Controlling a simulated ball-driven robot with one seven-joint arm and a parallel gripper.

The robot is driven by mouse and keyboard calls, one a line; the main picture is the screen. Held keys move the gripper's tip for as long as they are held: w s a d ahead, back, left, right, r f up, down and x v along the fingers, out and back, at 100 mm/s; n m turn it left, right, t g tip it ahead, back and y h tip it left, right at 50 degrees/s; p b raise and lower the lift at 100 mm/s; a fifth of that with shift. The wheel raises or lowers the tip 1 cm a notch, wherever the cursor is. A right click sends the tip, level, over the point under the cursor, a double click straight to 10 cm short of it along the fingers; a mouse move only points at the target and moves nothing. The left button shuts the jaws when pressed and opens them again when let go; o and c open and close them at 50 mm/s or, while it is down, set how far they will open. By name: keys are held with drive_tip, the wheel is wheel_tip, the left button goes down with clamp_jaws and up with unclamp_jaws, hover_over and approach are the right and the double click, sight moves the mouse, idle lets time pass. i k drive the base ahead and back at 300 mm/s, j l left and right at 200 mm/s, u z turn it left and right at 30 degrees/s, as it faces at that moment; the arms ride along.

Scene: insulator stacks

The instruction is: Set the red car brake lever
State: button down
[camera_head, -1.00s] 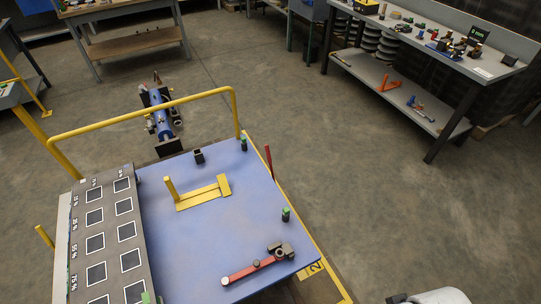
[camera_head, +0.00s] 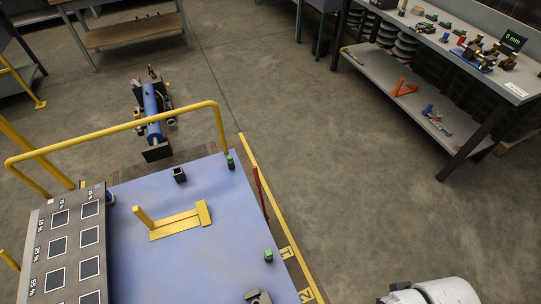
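A thin red lever (camera_head: 260,191) stands nearly upright at the right edge of a blue-topped cart (camera_head: 205,235). Its upper end rises just above the deck edge, and it leans slightly to the left at the top. I cannot tell how its lower end is fixed. A white rounded part of my own arm shows at the bottom right, well apart from the lever. My gripper is not in view.
The cart has a yellow rail (camera_head: 115,127), a yellow L-shaped piece (camera_head: 178,222), a black box (camera_head: 179,175), green-topped posts (camera_head: 268,255) and a dark panel with squares (camera_head: 75,250). A workbench (camera_head: 440,60) stands at the upper right. Floor right of the cart is clear.

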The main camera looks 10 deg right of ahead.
sight(256, 174)
drive_tip(key=i+l, duration=2.25)
drive_tip(key=j+u, duration=0.1)
drive_tip(key=u, duration=1.05)
drive_tip(key=i+l, duration=0.05)
